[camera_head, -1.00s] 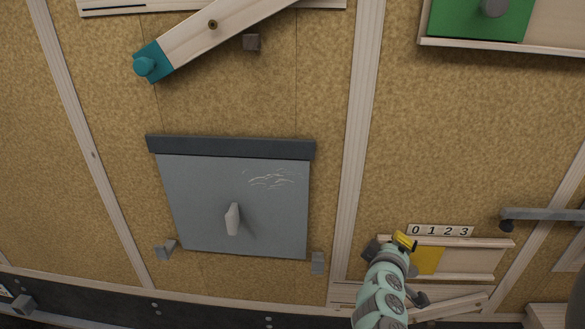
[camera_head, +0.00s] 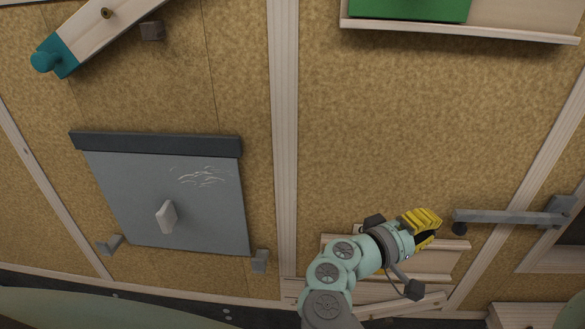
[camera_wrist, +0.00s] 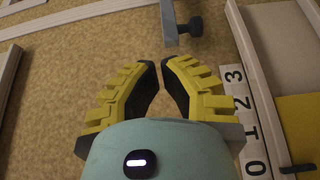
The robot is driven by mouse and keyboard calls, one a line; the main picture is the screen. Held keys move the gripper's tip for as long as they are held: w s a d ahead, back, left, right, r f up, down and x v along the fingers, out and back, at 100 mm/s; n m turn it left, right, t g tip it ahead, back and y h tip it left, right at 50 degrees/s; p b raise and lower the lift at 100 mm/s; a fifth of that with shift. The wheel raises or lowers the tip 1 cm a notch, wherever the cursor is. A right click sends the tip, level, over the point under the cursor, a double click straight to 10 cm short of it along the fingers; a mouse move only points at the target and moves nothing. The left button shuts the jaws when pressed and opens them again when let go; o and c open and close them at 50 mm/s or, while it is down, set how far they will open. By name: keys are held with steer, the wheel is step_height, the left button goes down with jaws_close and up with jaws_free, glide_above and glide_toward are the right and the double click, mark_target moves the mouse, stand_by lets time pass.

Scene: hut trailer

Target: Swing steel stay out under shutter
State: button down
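The steel stay (camera_head: 508,217) is a grey bar in the head view at right. It lies roughly level in the picture, with a grey bracket (camera_head: 560,209) at its right end and a black knob (camera_head: 460,228) at its left end. My gripper (camera_head: 434,226) has yellow fingers and is just left of the knob, seemingly apart from it. In the wrist view the stay (camera_wrist: 169,22) and knob (camera_wrist: 196,26) are ahead of the fingertips (camera_wrist: 160,68). The fingers are empty with a narrow gap between them. I cannot tell for sure which panel is the shutter.
A grey panel with a handle (camera_head: 166,216) hangs at left. A slanted wooden bar with a teal end (camera_head: 54,57) is above it. A wooden tray with a number strip (camera_wrist: 244,120) lies under my gripper. A framed dark opening (camera_head: 568,240) is at right.

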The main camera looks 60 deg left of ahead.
mark_target(458, 216)
steer(key=w+p, duration=0.1)
steer(key=w, duration=0.1)
steer(key=w+d+p, duration=0.1)
steer(key=w+p, duration=0.1)
steer(key=w, duration=0.1)
steer(key=w+p, duration=0.1)
steer(key=w, duration=0.1)
steer(key=shift+w+d+r+p, duration=0.1)
steer(key=shift+w+d+p, duration=0.1)
steer(key=shift+w+p, duration=0.1)
steer(key=shift+w+d+f, duration=0.15)
steer(key=shift+w+f, duration=0.05)
steer(key=shift+f, duration=0.05)
